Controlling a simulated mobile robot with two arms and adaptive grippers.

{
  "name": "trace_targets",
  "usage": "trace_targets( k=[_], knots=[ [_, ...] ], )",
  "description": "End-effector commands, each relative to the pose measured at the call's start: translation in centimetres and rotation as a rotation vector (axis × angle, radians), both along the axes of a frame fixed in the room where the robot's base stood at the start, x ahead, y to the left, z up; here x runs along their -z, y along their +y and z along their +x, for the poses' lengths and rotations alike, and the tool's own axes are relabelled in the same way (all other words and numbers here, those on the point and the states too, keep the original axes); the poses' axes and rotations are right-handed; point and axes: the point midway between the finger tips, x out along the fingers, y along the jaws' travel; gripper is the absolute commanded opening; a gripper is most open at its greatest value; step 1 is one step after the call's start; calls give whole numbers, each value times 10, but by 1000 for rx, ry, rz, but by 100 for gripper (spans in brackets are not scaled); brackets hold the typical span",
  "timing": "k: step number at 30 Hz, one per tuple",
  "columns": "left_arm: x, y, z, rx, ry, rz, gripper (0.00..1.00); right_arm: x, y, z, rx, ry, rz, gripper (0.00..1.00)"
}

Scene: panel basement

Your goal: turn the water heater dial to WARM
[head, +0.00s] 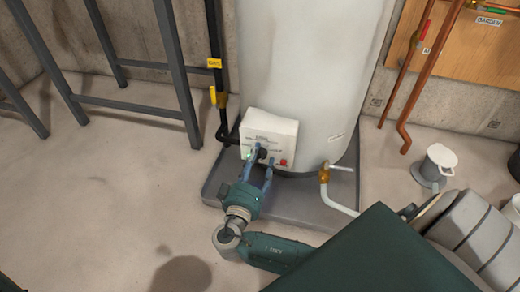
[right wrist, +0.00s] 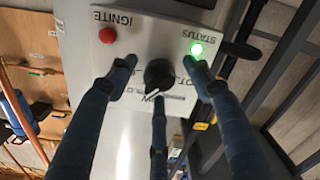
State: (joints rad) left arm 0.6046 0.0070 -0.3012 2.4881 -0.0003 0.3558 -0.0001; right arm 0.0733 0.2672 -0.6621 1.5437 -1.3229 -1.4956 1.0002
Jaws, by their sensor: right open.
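The water heater (head: 308,70) is a tall pale tank with a white control box (head: 273,126) low on its front. The black dial (right wrist: 158,74) is on the box, and its white mark points toward the bottom of the right wrist view. The lettering around it is upside down and partly hidden, so I cannot read the set position. My right gripper (head: 259,160) is open in front of the box. In the right wrist view its fingers (right wrist: 152,86) stand around the dial, with gaps at both sides; I cannot tell whether the lower finger touches it. My left gripper is not in view.
A red ignite button (right wrist: 107,35) and a lit green status light (right wrist: 197,48) flank the dial. A dark tray (head: 300,212) lies under the tank. A brass valve (head: 324,173) with a pale pipe is at right. A grey metal frame (head: 178,70) stands at left.

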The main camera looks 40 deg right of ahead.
Motion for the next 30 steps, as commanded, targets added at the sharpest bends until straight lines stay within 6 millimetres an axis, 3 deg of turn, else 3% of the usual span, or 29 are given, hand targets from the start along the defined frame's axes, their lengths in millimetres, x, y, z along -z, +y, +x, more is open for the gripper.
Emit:
trace_targets(
  k=[10, 17, 30],
  knots=[
    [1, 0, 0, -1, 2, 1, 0, 0, 1, -2, 1, 0, 1, 51],
    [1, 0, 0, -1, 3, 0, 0, 0, 1, -2, 1, 0, 1, 7],
    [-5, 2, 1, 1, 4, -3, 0, -2, 1, -2, 1, 61, -50, 6]
  ],
)
